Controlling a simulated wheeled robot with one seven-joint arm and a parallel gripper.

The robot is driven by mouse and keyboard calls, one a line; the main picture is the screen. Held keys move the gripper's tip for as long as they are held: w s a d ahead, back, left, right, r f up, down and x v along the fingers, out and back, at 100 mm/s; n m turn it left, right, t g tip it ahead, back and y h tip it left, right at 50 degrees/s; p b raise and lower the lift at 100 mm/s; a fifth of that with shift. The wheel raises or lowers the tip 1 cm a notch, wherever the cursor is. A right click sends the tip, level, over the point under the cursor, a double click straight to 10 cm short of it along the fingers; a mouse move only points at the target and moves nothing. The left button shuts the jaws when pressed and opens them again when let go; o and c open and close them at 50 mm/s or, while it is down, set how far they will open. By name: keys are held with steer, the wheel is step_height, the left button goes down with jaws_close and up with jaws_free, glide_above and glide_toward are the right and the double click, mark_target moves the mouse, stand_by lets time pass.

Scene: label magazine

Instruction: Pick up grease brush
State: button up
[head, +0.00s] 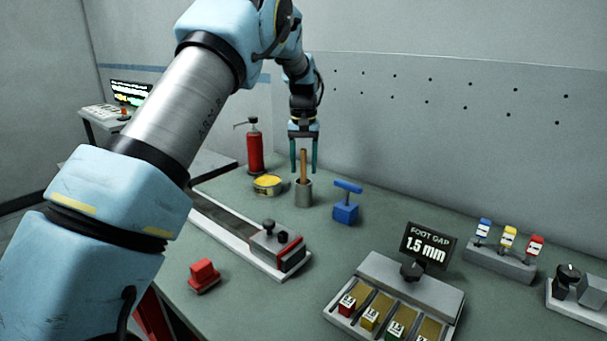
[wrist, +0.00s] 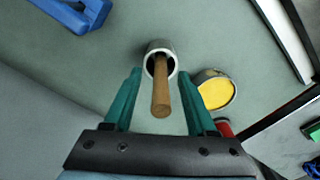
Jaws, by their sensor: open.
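The grease brush (head: 303,165) stands in a grey metal cup (head: 304,194) on the green bench, with its wooden handle pointing up. In the wrist view its handle (wrist: 161,98) rises out of the cup (wrist: 152,52) toward the camera; the brush's lower end is hidden inside the cup. My gripper (head: 304,170) points down over the cup, its two teal fingers on either side of the handle. In the wrist view the fingers of my gripper (wrist: 157,92) are apart, with gaps between them and the handle.
A yellow-filled tin (head: 267,184) and a red bottle (head: 254,147) stand left of the cup. A blue T-handled block (head: 346,204) stands close on its right. A rail with a clamp block (head: 278,246) lies in front. The panelled wall (head: 430,110) is behind.

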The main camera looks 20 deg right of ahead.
steer(key=shift+f, duration=0.95)
jaws_close()
